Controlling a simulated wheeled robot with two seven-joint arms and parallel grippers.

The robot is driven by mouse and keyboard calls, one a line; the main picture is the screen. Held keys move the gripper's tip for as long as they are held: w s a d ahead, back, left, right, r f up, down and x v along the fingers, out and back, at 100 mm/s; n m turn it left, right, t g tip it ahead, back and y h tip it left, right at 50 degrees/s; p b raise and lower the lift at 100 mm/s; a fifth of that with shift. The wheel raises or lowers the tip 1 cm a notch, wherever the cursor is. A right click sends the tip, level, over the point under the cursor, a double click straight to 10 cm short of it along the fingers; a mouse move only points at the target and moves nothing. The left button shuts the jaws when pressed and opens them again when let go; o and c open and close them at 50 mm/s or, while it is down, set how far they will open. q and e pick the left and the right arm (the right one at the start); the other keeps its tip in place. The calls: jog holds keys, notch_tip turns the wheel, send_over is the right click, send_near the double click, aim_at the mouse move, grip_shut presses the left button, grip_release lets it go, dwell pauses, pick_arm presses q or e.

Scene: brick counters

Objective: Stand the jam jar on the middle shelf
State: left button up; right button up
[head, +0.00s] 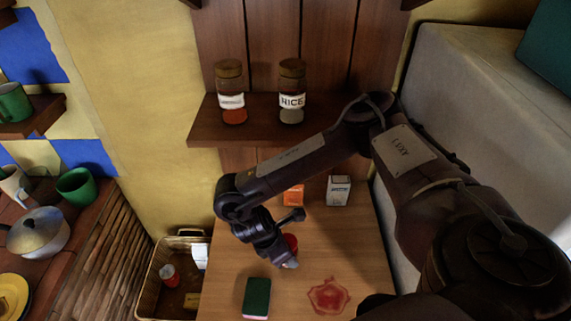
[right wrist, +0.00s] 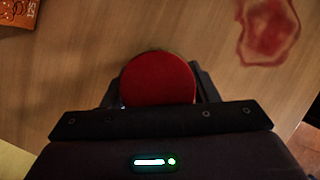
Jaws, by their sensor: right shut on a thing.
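The jam jar shows as a round red lid (right wrist: 158,78) in the right wrist view, between the fingers of my right gripper (right wrist: 160,92). In the head view a bit of its red (head: 290,242) shows beside my right gripper (head: 284,258), low over the wooden counter; the arm hides most of the jar. I cannot tell whether the jar touches the counter. The gripper is shut on it. The wooden shelf (head: 205,133) above the counter holds two jars, one with orange contents (head: 232,95) and one labelled NICE (head: 291,95). My left gripper is not in view.
An orange box (head: 293,195) and a white box (head: 339,190) stand at the counter's back. A green sponge (head: 257,297) and a red stain (head: 328,296) lie nearer. A basket (head: 147,298) stands at left. The shelf's left end is bare; my arm crosses before its right part.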

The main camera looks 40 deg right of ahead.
jog(key=o, duration=1.2)
jog(key=shift+f, duration=0.1)
